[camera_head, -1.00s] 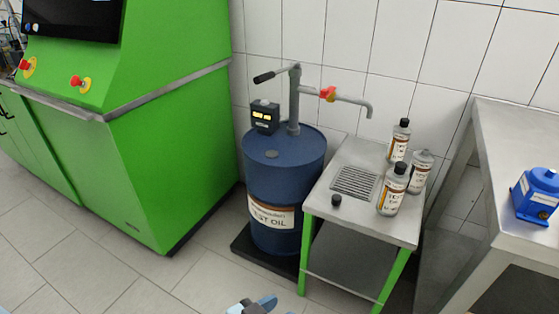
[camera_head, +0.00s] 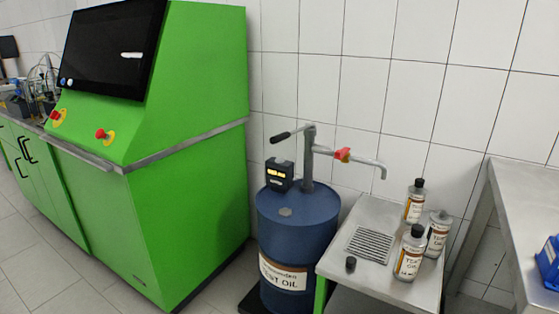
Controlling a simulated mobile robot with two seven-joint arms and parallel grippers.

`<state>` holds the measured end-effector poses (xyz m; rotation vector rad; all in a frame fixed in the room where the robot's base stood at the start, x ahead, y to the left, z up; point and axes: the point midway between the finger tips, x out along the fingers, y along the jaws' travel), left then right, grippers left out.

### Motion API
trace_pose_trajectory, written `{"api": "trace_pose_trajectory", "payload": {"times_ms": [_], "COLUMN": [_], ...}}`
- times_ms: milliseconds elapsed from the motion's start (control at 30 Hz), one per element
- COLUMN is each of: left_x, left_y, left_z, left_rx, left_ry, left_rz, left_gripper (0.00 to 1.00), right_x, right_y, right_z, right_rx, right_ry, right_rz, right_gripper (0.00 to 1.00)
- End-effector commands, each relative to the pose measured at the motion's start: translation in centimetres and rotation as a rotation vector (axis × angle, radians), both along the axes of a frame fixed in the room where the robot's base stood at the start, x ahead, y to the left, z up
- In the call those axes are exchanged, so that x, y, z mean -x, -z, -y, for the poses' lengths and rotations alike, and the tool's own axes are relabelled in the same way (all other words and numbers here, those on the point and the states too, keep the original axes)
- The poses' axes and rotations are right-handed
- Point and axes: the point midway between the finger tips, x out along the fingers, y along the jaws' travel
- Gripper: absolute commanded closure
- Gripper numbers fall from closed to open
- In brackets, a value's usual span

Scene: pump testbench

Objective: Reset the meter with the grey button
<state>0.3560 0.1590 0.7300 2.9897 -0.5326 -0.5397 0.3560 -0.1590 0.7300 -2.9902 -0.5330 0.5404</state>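The meter (camera_head: 279,175) is a small dark box with a lit yellow display, standing at the back left of the top of the blue test oil drum (camera_head: 296,226). A grey pump (camera_head: 308,160) with a black-gripped handle and a red valve rises from the drum beside the meter. The grey button is too small to make out on the meter's face. Neither of my grippers shows in the head view.
A green test bench (camera_head: 190,190) with a black screen stands left of the drum. A larger table (camera_head: 522,190) with a blue container (camera_head: 549,262) is at far right.

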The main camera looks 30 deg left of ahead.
Motion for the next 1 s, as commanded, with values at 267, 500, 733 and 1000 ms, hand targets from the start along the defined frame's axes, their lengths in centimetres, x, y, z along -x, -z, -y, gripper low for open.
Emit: {"api": "trace_pose_trajectory", "payload": {"times_ms": [267,500,733,1000], "left_x": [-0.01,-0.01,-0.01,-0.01], "left_y": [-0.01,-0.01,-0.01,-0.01], "left_z": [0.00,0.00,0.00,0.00], "left_rx": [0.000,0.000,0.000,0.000], "left_ry": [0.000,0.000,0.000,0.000], "left_rz": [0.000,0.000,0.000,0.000], "left_gripper": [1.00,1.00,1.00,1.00], "right_x": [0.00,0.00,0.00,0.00], "right_y": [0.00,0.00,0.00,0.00], "right_z": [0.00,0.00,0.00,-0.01], "right_rx": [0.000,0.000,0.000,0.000], "right_ry": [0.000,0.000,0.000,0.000], "right_rz": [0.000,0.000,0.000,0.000], "right_gripper": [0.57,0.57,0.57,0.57]}}
